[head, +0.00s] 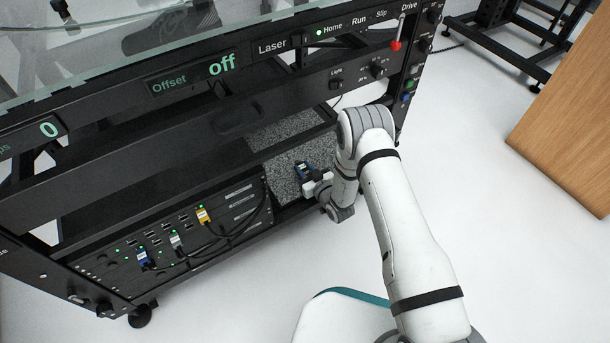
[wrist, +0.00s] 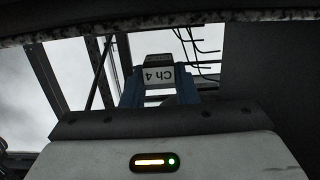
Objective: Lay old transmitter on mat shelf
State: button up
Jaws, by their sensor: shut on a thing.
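My gripper (head: 313,178) is at the front opening of the rack, over the speckled grey mat shelf (head: 285,135). It is shut on the old transmitter (head: 302,168), a small dark block with blue showing beside it. In the wrist view the transmitter (wrist: 160,73) shows a pale label reading "Ch 4", upside down, between two blue sides at my gripper (wrist: 160,92). Whether the transmitter touches the mat cannot be told. My arm hides part of the shelf's right side.
Left of the mat shelf is a receiver unit (head: 165,238) with plugged-in blue, white and yellow connectors and black cables. Above is a control panel (head: 270,50) with a red-tipped lever (head: 396,44). A wooden cabinet (head: 570,120) stands right. The floor between is clear.

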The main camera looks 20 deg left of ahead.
jog(key=shift+w+f+b, duration=0.1)
jog(key=shift+f+b, duration=0.5)
jog(key=shift+f, duration=0.95)
jog(key=shift+f, duration=0.2)
jog(key=o, duration=0.9)
jog(key=shift+o, duration=0.2)
jog(key=shift+r, duration=0.1)
